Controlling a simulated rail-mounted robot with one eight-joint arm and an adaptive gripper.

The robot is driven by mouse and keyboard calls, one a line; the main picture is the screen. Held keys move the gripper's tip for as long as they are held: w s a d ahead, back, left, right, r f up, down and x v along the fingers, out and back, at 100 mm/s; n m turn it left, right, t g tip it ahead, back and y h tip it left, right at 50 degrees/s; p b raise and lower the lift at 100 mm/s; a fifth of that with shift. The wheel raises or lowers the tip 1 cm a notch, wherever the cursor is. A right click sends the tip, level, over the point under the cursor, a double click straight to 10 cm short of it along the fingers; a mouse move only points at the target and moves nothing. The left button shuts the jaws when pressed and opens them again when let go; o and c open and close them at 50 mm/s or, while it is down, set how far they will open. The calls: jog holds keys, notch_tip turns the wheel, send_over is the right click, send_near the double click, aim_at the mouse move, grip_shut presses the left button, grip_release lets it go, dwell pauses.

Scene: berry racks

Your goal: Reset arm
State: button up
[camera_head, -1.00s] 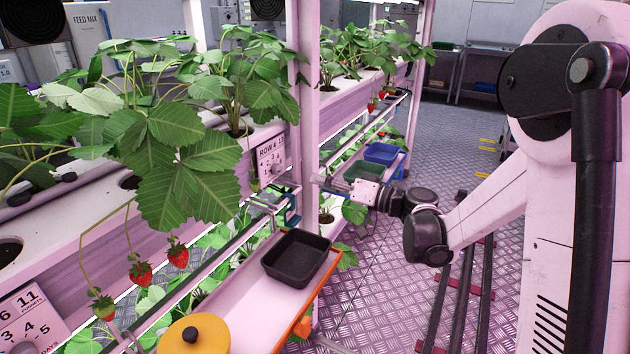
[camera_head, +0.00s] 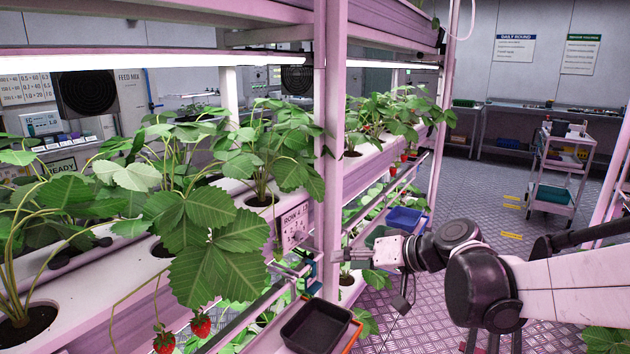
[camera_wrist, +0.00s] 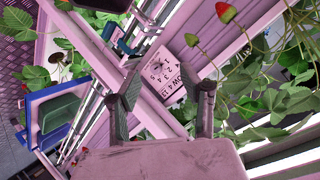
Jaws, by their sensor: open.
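My gripper (camera_head: 348,255) is near the pink rack post in the head view, just right of the row card (camera_head: 296,226). In the wrist view my gripper (camera_wrist: 163,92) has its two dark fingers spread apart with nothing between them. The row card (camera_wrist: 163,72) shows beyond the fingers, tilted by the camera's angle. Fingertip detail is too small to tell in the head view.
The rack post (camera_head: 330,130) stands close by my gripper. A black tray (camera_head: 315,326) sits at the front. A blue bin (camera_head: 406,218) is behind my wrist. Red strawberries (camera_head: 201,324) hang at lower left. A cart (camera_head: 560,165) stands on the open floor.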

jog(key=s+d+r+m+h+p, duration=0.1)
jog(key=s+d+h, duration=0.4)
jog(key=s, duration=0.6)
jog(key=s+d+r+m+h+p, duration=0.1)
jog(key=s+d+r+h+p, duration=0.2)
jog(key=s+d, duration=0.4)
jog(key=shift+s+d+h+p, duration=0.25)
jog(key=shift+s+h+p, duration=0.9)
jog(key=shift+s, duration=1.35)
jog(key=shift+y, duration=0.25)
